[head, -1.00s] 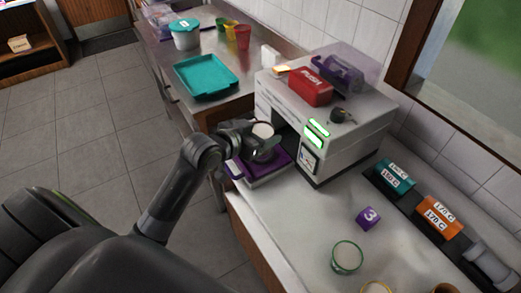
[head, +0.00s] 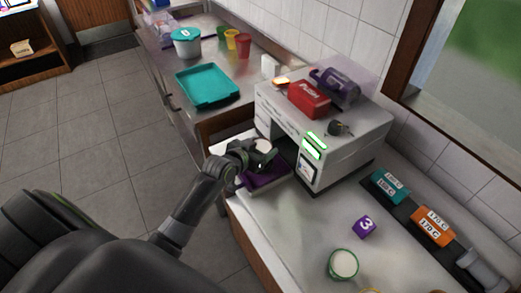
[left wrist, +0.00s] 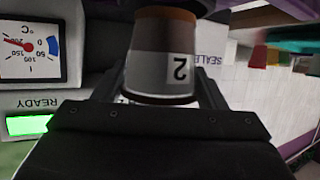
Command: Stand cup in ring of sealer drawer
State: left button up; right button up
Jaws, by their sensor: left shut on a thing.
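A small cup with a white top (head: 262,146) is held in my left gripper (head: 258,154). In the left wrist view the cup (left wrist: 162,55) has a grey and white side marked "2", between the dark fingers. The sealer (head: 345,142) is a white machine on the counter with lit green displays. Its purple drawer (head: 267,176) is pulled out at the front, below the cup. My gripper hides the drawer's ring, so I cannot tell whether the cup touches it. My right gripper is not in view.
A red PUSH block (head: 309,98) sits on top of the sealer. A purple cube marked 3 (head: 364,227) and another cup (head: 343,264) stand on the near counter. A teal tray (head: 207,87) lies behind on the other counter.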

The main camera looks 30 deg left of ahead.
pick_arm(q)
jog(key=shift+f, duration=0.8)
jog(key=shift+f, duration=0.2)
jog(key=o, duration=1.1)
jog(key=shift+c, duration=0.2)
jog(key=shift+r, duration=0.1)
